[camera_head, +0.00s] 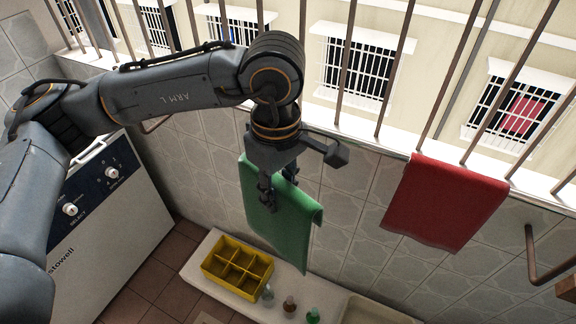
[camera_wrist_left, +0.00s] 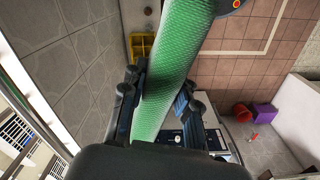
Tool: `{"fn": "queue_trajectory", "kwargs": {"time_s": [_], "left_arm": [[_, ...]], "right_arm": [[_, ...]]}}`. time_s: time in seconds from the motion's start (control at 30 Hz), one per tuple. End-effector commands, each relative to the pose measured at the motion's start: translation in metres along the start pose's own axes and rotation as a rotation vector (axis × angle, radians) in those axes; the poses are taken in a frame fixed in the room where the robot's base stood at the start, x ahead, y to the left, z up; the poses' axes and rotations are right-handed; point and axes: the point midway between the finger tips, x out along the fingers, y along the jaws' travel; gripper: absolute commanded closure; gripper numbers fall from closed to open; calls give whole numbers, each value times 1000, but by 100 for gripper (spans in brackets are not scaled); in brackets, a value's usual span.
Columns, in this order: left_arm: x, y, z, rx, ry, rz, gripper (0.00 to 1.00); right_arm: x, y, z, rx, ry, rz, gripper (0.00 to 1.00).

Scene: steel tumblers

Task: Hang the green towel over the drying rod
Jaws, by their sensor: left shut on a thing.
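The green towel (camera_head: 290,230) hangs from my left gripper (camera_head: 282,188) in the head view, in front of the tiled wall below the window. The left gripper is shut on its upper part. In the left wrist view the towel (camera_wrist_left: 178,60) runs between the two fingers (camera_wrist_left: 158,100) and fills the upper middle. A brown bent rod (camera_head: 535,262) shows at the right edge of the head view; I cannot tell whether it is the drying rod. The towel is apart from it. My right gripper is not in view.
A red towel (camera_head: 447,205) hangs over the barred window's ledge. Below are a yellow divided crate (camera_head: 238,268) and small bottles (camera_head: 290,305) on a white counter. A white appliance (camera_head: 105,235) stands at left. The wrist view shows a red bucket (camera_wrist_left: 241,112) and purple box (camera_wrist_left: 263,114).

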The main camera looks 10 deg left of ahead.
Motion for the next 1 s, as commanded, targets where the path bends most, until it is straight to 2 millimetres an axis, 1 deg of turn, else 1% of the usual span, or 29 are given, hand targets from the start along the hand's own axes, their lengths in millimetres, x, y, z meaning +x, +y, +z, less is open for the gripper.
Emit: {"fn": "queue_trajectory", "kwargs": {"time_s": [0.03,0.1,0.2,0.3,0.4,0.57,1.0], "left_arm": [[-20,2,5,-57,7,8,100],[-40,1,12,-140,6,8,100],[-61,-2,20,-233,4,5,100],[-73,-5,25,-291,2,3,100],[-79,-5,27,-317,0,0,100],[-80,1,25,-323,-3,0,100],[-81,34,14,-321,-2,0,100]], "right_arm": [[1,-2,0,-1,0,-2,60],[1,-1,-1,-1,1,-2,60],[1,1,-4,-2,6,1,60],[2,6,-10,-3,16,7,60],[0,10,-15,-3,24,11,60],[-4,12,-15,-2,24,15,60],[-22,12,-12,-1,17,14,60]]}}
